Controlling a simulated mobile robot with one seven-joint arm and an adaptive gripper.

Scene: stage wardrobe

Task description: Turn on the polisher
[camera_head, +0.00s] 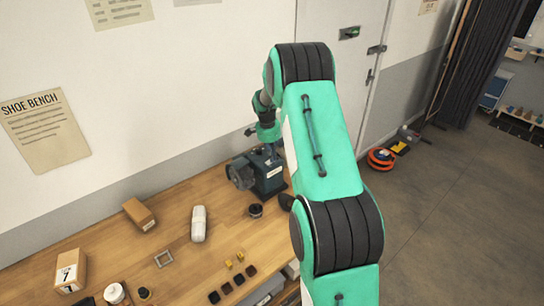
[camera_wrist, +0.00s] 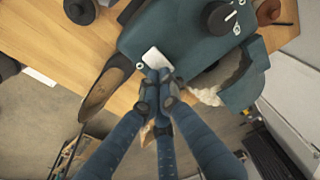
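The polisher (camera_head: 262,173) is a dark teal machine standing at the back right of the wooden bench. In the wrist view its teal body (camera_wrist: 185,30) fills the top middle, with a black round knob (camera_wrist: 221,17) bearing a white mark. A small white plate or switch (camera_wrist: 155,57) is on its near edge. My gripper (camera_wrist: 158,76) has its fingertips together right at this white piece; whether they touch it I cannot tell. Nothing is visibly held. In the head view my arm partly hides the polisher's right side, and my gripper (camera_head: 270,148) is just above it.
A dark shoe (camera_wrist: 105,92) lies left of the polisher in the wrist view. A pale fluffy wheel (camera_wrist: 218,85) is close right of my fingers. On the bench are a dark round tin (camera_head: 256,210), a white bottle-like item (camera_head: 199,223) and a brown box (camera_head: 139,214).

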